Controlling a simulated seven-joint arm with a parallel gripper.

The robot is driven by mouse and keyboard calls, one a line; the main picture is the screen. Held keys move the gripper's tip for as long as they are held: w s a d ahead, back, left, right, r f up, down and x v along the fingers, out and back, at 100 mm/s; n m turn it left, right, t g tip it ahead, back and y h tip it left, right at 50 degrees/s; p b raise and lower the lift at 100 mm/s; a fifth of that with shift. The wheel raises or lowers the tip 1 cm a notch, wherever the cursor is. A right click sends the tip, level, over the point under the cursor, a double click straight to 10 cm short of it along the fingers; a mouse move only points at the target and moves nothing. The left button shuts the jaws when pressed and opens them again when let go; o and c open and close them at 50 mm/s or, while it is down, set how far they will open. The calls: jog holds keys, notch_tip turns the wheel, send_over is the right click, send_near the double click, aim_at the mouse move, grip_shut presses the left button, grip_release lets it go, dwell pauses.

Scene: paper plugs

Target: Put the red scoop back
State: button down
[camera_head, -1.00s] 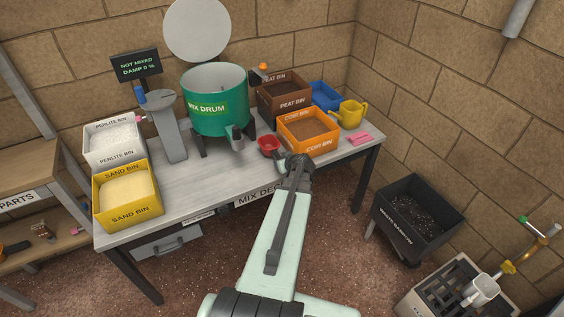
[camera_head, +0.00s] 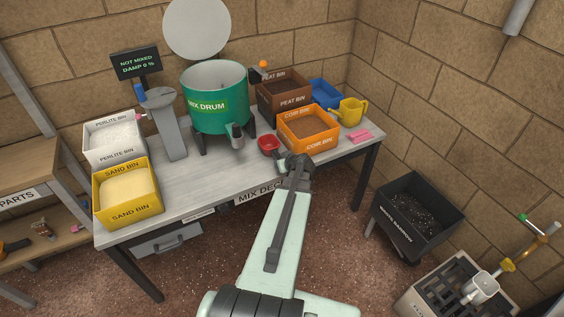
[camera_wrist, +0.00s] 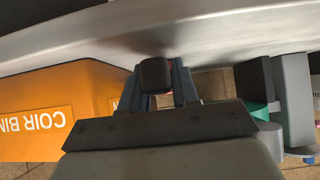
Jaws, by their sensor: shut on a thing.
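The red scoop (camera_head: 268,145) shows its round red bowl at the front of the mixing table, left of the orange coir bin. My gripper (camera_head: 285,162) is just right of and below the bowl in the head view. In the wrist view my gripper (camera_wrist: 158,92) is shut on the scoop's dark handle (camera_wrist: 155,75), whose blunt end shows between the two fingers. Only a trace of red shows behind it, so the bowl is mostly hidden there. I cannot tell whether the scoop touches the tabletop.
The orange coir bin (camera_head: 309,130) stands close to my gripper; the green mix drum (camera_head: 214,103) stands left behind the scoop. A yellow watering can (camera_head: 351,112) and pink item (camera_head: 359,136) are at the right. The tabletop (camera_head: 200,182) is bare between the sand bin (camera_head: 130,208) and scoop.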

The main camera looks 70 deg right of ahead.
jog(key=shift+f, duration=0.1)
jog(key=c, duration=0.8)
grip_release()
jog(key=shift+o, duration=0.2)
jog(key=shift+a, duration=0.1)
jog(key=s+a+r, duration=0.3)
jog(key=s+r, duration=0.1)
jog(key=r, duration=0.3)
jog(key=shift+a+r, duration=0.2)
jog(key=shift+a, duration=0.15)
jog(key=shift+r, duration=0.1)
notch_tip(320, 180, up, 10)
dwell(0.6)
